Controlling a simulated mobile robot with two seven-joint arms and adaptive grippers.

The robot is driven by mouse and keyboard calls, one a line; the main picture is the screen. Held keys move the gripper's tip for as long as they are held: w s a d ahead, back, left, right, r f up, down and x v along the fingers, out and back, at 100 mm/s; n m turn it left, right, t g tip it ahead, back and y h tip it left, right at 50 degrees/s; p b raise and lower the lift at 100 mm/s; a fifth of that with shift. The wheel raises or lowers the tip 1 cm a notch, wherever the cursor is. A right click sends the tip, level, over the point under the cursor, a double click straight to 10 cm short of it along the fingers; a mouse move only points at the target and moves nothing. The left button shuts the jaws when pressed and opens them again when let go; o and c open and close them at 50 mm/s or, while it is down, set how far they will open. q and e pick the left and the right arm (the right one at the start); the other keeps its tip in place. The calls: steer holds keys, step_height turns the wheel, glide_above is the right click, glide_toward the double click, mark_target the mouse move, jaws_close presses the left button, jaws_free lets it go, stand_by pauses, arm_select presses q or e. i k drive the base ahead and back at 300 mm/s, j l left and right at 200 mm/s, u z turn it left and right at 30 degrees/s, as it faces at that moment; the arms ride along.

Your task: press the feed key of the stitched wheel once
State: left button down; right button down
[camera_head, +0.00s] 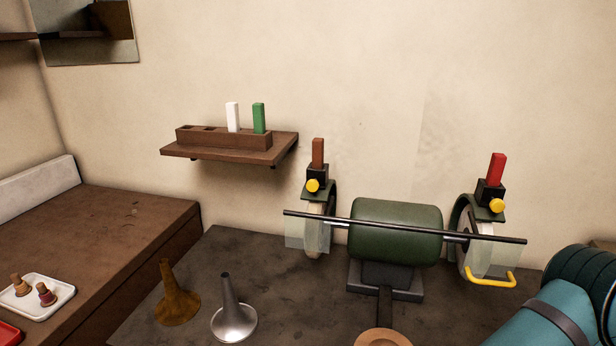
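A green bench polishing machine (395,230) stands on the dark bench, with a wheel at each end of its body. The left wheel (316,220) is pale and partly behind a clear shield. It has a yellow round key (312,186) on a black block, with a brown bar upright above it. The right wheel (464,225) is mostly hidden by its guard and shield. It has a yellow key (497,206) on a black block under a red bar. I cannot tell from stitching which wheel is the stitched one. Neither gripper is in view.
A dark rod (400,226) crosses in front of both wheels. A yellow bent handle (493,280) sits below the right wheel. A brown funnel-shaped bell (175,300) and a silver one (233,318) stand at front left. A wall shelf (230,152) holds a rack with white and green bars.

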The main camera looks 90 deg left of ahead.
mark_target(313, 186)
steer(key=k+u, duration=0.3)
steer(key=k+j+u, duration=0.1)
steer(key=u, duration=0.2)
steer(key=k+u, duration=0.1)
steer(key=u, duration=1.85)
